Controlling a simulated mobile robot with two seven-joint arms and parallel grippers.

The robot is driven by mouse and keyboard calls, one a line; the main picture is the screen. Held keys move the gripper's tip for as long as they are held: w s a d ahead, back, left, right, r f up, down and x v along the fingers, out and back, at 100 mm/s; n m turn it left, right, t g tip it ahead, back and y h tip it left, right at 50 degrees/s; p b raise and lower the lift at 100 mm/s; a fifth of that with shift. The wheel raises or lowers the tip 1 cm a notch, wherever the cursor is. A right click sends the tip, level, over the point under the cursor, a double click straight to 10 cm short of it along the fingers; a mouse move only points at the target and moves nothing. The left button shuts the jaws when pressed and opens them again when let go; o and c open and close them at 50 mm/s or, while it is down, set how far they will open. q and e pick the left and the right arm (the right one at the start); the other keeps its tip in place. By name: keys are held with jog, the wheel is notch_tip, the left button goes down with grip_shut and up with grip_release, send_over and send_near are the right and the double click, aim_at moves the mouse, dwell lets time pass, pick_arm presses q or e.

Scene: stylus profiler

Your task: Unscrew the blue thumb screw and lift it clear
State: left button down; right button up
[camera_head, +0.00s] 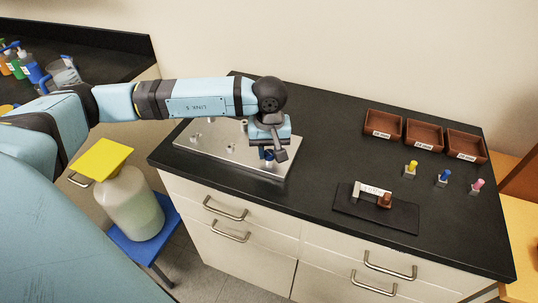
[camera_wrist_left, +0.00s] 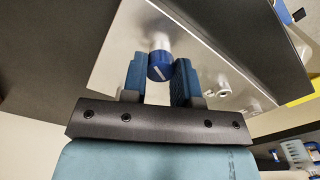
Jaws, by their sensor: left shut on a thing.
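The blue thumb screw (camera_head: 268,156) is at the right part of a silver metal plate (camera_head: 205,150) on the black worktop. In the left wrist view the screw's round blue head (camera_wrist_left: 160,68), with a pale mark across it, is in front of a silver post (camera_wrist_left: 159,42). My left gripper (camera_head: 268,150) points down over the plate, and its two blue fingers (camera_wrist_left: 159,80) are shut on the screw's head, one on each side. Whether the screw's thread is in or clear of the post is hidden. My right gripper is out of view.
Several small silver posts (camera_head: 230,150) stand on the plate. To the right are three brown trays (camera_head: 423,136), small yellow, blue (camera_head: 443,178) and pink-topped pieces, and a black mat (camera_head: 375,212) with a small device. The worktop between plate and mat is clear.

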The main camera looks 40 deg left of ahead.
aim_at(269, 152)
pick_arm(q)
jog(key=n, duration=1.7)
jog(key=shift+s+f+n, duration=0.1)
jog(key=shift+n, duration=0.2)
jog(key=n, duration=0.6)
jog(key=shift+r, duration=0.7)
jog(key=shift+r+p, duration=1.05)
jog(key=shift+r, duration=0.75)
